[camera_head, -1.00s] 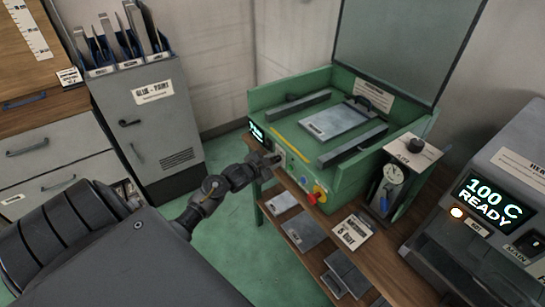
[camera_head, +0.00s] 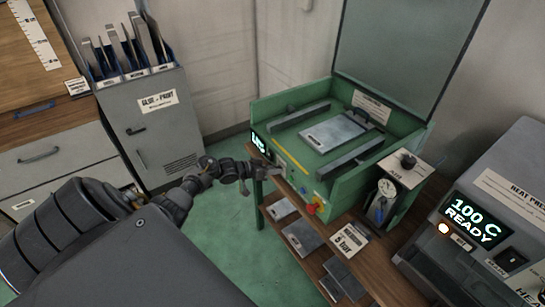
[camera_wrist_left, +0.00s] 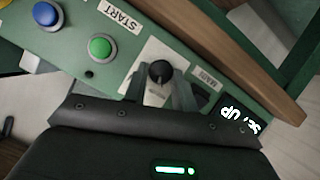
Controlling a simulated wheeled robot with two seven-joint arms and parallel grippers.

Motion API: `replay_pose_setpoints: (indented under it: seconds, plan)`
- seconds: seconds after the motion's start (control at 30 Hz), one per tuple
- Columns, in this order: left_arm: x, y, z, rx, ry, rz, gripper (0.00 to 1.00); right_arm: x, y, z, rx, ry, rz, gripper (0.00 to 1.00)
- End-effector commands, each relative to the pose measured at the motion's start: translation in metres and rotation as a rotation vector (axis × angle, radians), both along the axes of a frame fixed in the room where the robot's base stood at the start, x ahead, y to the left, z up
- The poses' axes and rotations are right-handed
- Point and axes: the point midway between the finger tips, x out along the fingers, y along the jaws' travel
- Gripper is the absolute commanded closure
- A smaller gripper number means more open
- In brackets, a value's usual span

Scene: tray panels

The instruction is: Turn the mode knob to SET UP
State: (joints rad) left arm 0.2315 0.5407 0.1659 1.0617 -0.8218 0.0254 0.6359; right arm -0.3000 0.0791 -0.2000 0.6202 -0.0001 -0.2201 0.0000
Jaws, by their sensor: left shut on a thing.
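The green machine's front panel (camera_head: 297,181) faces my left arm. In the left wrist view, the black mode knob (camera_wrist_left: 160,71) stands on a pale plate, with a MAIN label (camera_wrist_left: 206,79) beside it. My left gripper (camera_wrist_left: 160,90) is shut on the knob, one finger on each side; the gripper also shows at the panel in the head view (camera_head: 272,171), where it hides the knob. A lit display (camera_wrist_left: 240,120) appears upside down in the wrist view and seems to read SET UP. It shows only partly in the head view (camera_head: 257,141). My right gripper is not in view.
A green START button (camera_wrist_left: 100,48) and a blue button (camera_wrist_left: 47,14) lie near the knob. A red knob (camera_head: 316,206) is farther along the panel. A dial gauge box (camera_head: 405,168) and a heat press (camera_head: 490,225) stand to the right. Plates lie on the lower shelf.

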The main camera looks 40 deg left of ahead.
Motion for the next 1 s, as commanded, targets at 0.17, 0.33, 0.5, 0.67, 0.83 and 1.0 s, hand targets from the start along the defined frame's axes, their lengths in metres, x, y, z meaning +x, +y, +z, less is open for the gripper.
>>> replay_pose_setpoints:
  seconds: [0.17, 0.33, 0.5, 0.67, 0.83, 1.0]
  plan:
    - [0.002, 0.003, -0.002, -0.142, 0.041, 0.003, 0.96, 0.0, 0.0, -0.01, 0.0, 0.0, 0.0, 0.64]
    - [0.002, 0.004, -0.003, -0.256, 0.074, 0.003, 0.96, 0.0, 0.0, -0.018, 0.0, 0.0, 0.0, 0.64]
    - [0.002, 0.005, -0.003, -0.339, 0.1, 0.002, 0.96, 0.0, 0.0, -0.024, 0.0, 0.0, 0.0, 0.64]
    - [0.002, 0.005, -0.002, -0.386, 0.114, 0.002, 0.96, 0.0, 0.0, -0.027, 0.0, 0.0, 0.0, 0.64]
    - [0.002, 0.005, -0.002, -0.41, 0.122, 0.001, 0.96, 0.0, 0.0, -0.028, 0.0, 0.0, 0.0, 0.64]
    - [0.002, 0.005, -0.002, -0.416, 0.124, 0.002, 0.96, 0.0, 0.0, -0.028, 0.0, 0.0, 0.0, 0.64]
